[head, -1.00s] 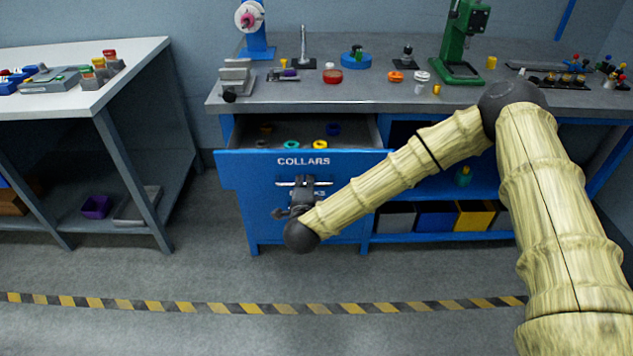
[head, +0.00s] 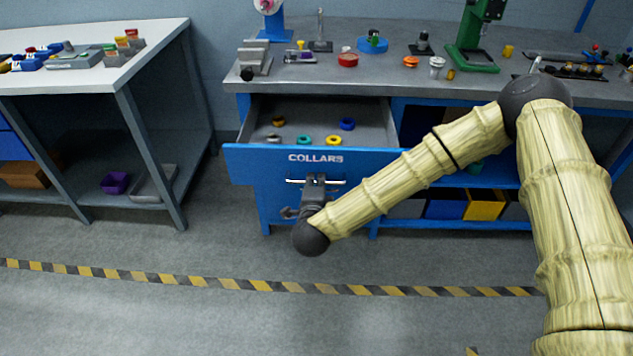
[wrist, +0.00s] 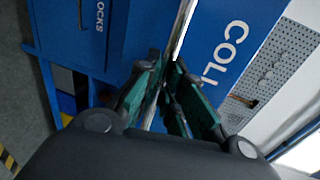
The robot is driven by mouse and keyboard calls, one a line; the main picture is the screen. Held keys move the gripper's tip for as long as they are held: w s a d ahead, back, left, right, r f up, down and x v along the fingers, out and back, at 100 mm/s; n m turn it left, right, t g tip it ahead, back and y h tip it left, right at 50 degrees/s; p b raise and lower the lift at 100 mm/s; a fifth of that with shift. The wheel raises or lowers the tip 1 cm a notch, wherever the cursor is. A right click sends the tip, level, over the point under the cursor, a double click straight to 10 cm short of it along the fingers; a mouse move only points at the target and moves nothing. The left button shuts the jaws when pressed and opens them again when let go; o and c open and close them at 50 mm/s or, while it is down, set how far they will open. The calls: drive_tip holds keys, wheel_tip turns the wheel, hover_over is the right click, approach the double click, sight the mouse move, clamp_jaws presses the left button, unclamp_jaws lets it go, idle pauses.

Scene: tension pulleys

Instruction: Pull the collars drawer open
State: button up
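The blue collars drawer (head: 255,160) stands well out of the bench, with "COLLARS" on its front. Several coloured collar rings lie inside it, including a yellow one (head: 333,140) and a blue one (head: 347,124). A silver bar handle (head: 333,182) runs across the drawer front. My gripper (head: 314,184) is at the middle of the handle. In the wrist view my gripper (wrist: 171,88) has its green-padded fingers on either side of the silver bar, close around it. The fingertip contact is partly hidden.
A grey benchtop (head: 390,84) above holds several tools and a green press (head: 475,40). A lower shelf at right has bins, one yellow (head: 485,205). A white-topped table (head: 95,75) stands at left. The floor in front is open, with a striped tape line (head: 262,286).

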drive_tip(key=o, duration=0.5)
drive_tip(key=shift+c, duration=0.2)
drive_tip(key=v, duration=1.2)
drive_tip(key=s+d+f+n+g+y+p, duration=0.2)
drive_tip(key=s+d+f+n+g, duration=0.15)
drive_tip(key=s+f+n, duration=0.45)
drive_tip(key=s+d+f+n+g+y+p, duration=0.1)
drive_tip(key=s+d+f+n+g+p, duration=0.2)
drive_tip(key=s+f, duration=0.45)
drive_tip(key=s+d+f+n+g+h, duration=0.1)
drive_tip(key=s+d+f+n+g, duration=0.2)
drive_tip(key=s+d, duration=0.5)
drive_tip(key=s+d+f+n+g+h+p, duration=0.1)
drive_tip(key=s+d+f+n+g, duration=0.2)
drive_tip(key=s+d+g, duration=0.3)
drive_tip(key=s+d, duration=0.3)
drive_tip(key=d, duration=0.1)
drive_tip(key=shift+d+f+n+h+p, duration=0.2)
drive_tip(key=shift+d+n+h+p, duration=0.1)
drive_tip(key=shift+n+h, duration=0.1)
